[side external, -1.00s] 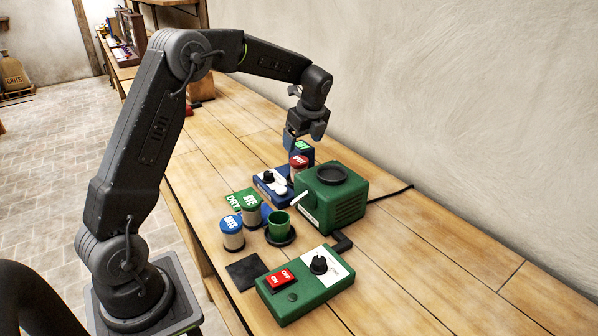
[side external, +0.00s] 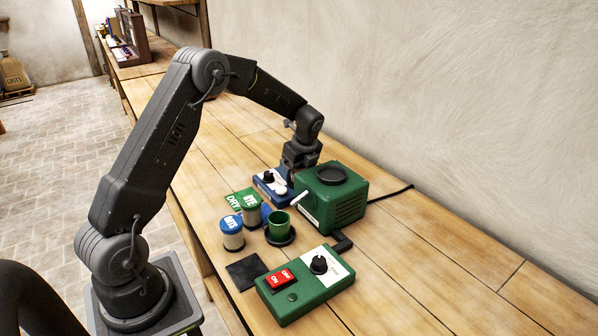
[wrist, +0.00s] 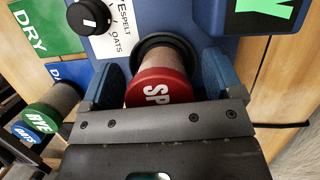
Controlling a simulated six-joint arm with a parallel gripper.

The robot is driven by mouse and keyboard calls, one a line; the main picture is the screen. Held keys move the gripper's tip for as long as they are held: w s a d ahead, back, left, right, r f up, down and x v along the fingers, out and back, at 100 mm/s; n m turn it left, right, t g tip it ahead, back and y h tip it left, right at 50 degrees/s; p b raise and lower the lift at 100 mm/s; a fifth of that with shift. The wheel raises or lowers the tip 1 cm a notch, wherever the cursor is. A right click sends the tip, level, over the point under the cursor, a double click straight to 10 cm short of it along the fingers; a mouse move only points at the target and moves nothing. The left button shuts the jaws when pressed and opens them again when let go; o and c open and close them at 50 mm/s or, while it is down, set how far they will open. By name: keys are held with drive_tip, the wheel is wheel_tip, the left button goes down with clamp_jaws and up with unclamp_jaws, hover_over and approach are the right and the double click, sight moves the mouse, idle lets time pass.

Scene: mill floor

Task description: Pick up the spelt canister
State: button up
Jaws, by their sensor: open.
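The spelt canister (wrist: 155,88), with a red lid lettered "SP" and a tan body, stands on a dark round seat at the blue dial unit (wrist: 185,22) in the wrist view. My gripper (wrist: 161,78) is open, with one blue finger on each side of the canister. Whether either finger touches it I cannot tell. The bar of my gripper covers the lid's near edge and the rest of the label. In the side view my gripper (side external: 298,172) is low over the blue dial unit (side external: 268,184) and hides the canister.
A green mill (side external: 345,200) stands close to the right of my gripper. The rye canister (side external: 251,212), oats canister (side external: 231,232) and a green cup (side external: 279,224) stand nearer the camera. A green control box (side external: 305,288) lies in front.

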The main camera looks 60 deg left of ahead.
drive_tip(key=shift+r, duration=0.1)
drive_tip(key=c, duration=1.2)
drive_tip(key=shift+r, duration=0.1)
